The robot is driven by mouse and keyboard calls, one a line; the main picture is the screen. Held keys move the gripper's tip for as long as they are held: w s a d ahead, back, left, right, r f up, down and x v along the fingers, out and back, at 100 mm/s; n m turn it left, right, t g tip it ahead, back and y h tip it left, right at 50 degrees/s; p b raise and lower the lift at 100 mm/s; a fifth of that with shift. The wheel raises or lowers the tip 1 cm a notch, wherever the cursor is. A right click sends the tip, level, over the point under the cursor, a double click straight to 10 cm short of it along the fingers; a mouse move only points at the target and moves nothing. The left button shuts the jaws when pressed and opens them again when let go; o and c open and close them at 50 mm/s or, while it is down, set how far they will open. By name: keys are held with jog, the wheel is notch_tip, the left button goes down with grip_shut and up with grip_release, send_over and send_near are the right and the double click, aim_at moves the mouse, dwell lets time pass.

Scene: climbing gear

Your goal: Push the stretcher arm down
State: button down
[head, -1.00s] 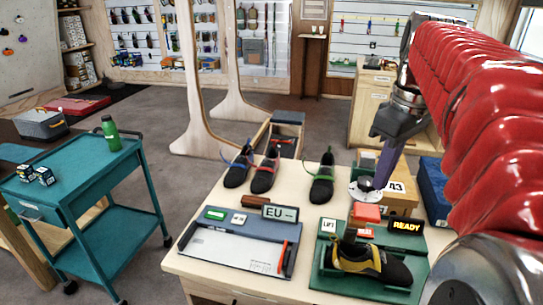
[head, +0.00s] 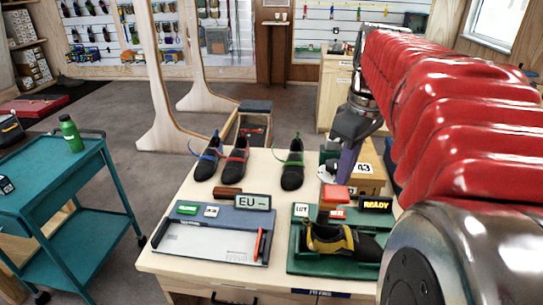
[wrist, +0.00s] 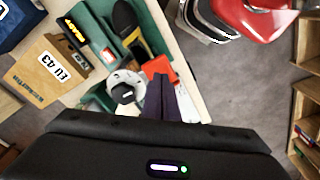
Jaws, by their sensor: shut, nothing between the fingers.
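The shoe stretcher is a green base (head: 300,262) on the light bench, holding a black and yellow shoe (head: 342,241). A red pad (head: 335,193) stands raised above the shoe's left part, on what looks like the stretcher arm; it also shows in the wrist view (wrist: 157,88). A sign reading READY (head: 376,204) stands behind the shoe. My gripper (head: 345,180) is shut and empty, its dark purple fingers pointing down just above or behind the red pad. In the wrist view my fingertips (wrist: 161,77) overlap the pad. I cannot tell whether they touch.
A box marked 43 (head: 368,176) and a pale round disc (head: 328,170) lie close behind the pad. Several shoes stand at the bench's back edge. A grey measuring board (head: 212,240) lies left. A teal cart (head: 70,195) stands further left, across open floor.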

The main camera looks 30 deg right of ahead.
jog(key=shift+w+f, duration=0.1)
jog(key=shift+f, duration=1.3)
notch_tip(320, 180, down, 14)
jog(key=s, duration=0.2)
jog(key=shift+s+d+r, duration=0.2)
jog(key=shift+s+d, duration=0.2)
jog(key=shift+d, duration=0.05)
dwell(0.6)
